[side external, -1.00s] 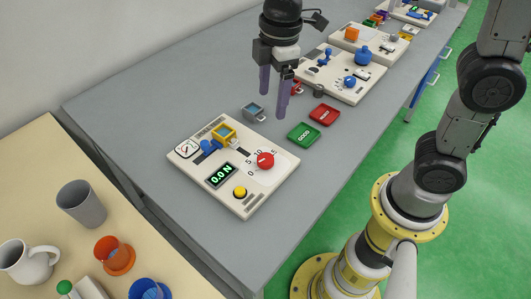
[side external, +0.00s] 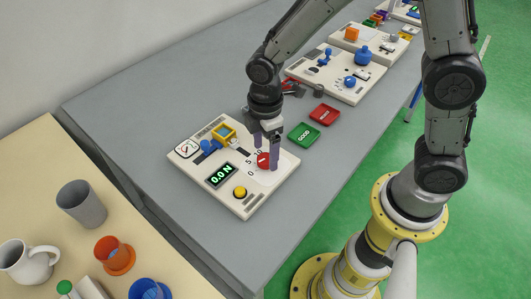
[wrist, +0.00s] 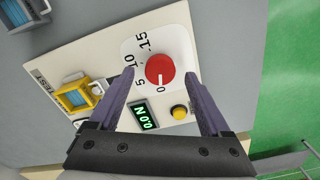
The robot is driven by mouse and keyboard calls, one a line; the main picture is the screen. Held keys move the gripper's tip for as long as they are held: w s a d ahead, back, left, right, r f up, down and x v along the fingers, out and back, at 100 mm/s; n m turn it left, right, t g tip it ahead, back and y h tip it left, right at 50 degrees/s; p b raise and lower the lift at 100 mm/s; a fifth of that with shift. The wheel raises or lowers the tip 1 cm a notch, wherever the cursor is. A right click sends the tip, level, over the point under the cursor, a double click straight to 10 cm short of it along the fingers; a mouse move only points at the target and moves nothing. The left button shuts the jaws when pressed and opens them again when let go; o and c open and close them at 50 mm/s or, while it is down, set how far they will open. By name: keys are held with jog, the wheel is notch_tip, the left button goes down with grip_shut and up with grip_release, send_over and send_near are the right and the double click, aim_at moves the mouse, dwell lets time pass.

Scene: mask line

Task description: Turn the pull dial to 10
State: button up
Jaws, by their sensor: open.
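The red pull dial (side external: 262,161) sits on a white scale plate at the right of the near cream panel (side external: 232,208). In the wrist view the dial (wrist: 160,69) shows whole, with a short white mark pointing toward 0; the scale reads 0, 5, 10, 15. My gripper (side external: 267,160) is over the dial, pointing down, and partly hides it in the side view. In the wrist view my gripper (wrist: 160,78) is open, one purple finger on each side of the dial, with gaps between. How far the fingertips are above the plate is hard to tell.
Green (side external: 304,135) and red (side external: 324,114) trays lie just right. Another panel (side external: 330,85) stands farther back.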

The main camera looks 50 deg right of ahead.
jog(key=shift+f, duration=0.9)
grip_shut()
